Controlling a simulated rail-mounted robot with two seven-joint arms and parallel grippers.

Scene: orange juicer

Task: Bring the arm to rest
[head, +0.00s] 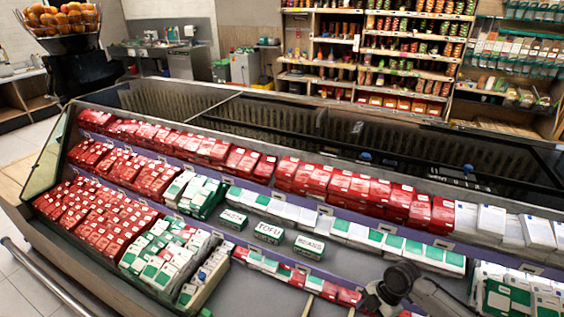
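My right arm comes in at the bottom right of the head view, in front of the display case. Its dark gripper (374,299) is small and partly cut off by the bottom edge, above the lower shelf. I cannot tell whether its fingers are open or shut, and I see nothing clearly held in it. My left gripper is not in view.
A long case (250,110) with red boxes (95,215) and green-white boxes (165,250) fills the middle. Three small boxes, labelled PASTA, TOFU and BEANS (309,247), stand on its shelf. An orange juicer (75,55) is at top left. Stocked shelves (400,45) stand behind.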

